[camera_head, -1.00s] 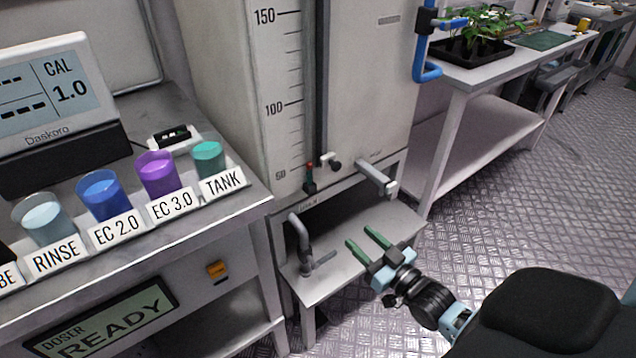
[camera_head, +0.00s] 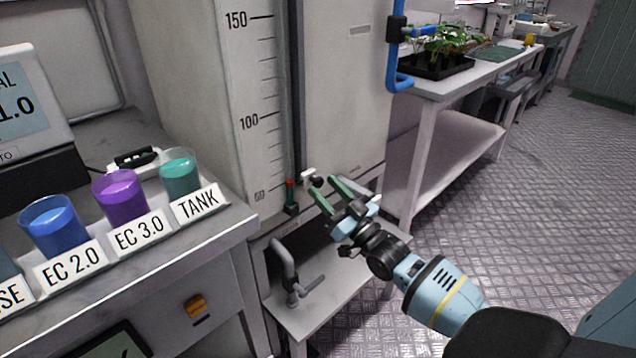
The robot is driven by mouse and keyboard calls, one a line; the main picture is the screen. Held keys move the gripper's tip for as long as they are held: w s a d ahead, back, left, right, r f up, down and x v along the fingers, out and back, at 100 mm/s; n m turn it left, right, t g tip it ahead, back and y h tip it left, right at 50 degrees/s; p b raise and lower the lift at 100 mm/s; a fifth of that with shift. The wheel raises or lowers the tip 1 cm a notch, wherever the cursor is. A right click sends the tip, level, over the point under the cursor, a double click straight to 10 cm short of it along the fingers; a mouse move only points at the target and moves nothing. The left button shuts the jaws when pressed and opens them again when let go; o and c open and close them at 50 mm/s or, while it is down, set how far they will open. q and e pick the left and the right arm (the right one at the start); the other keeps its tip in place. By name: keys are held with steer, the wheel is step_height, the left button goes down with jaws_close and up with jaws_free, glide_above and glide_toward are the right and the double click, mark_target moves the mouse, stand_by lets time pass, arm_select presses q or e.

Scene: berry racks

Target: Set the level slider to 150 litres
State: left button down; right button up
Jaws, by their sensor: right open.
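The level slider (camera_head: 290,207) is a small dark block with a red tip at the bottom of the scale (camera_head: 258,100), beside the lowest printed number, which reads about 60. The 150 mark is near the top of the scale. A dark vertical rail (camera_head: 297,90) runs up beside the scale. A small white and black knob (camera_head: 309,175) shows just right of the slider. My right gripper (camera_head: 324,187) is open and empty, its green fingers in front of the tank's lower edge, right of the slider. I cannot tell whether it touches the knob. My left gripper is out of view.
A bench at left holds coloured cups, including a teal one (camera_head: 181,172) and a purple one (camera_head: 119,196). A low stand (camera_head: 335,300) with a grey spout (camera_head: 283,258) is below. A plant tray (camera_head: 440,66) sits on the right table. The floor at right is clear.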

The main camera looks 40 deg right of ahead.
mark_target(321, 182)
steer(key=shift+x, duration=1.65)
steer(key=shift+c, duration=0.4)
jaws_close()
steer(key=shift+r, duration=0.15)
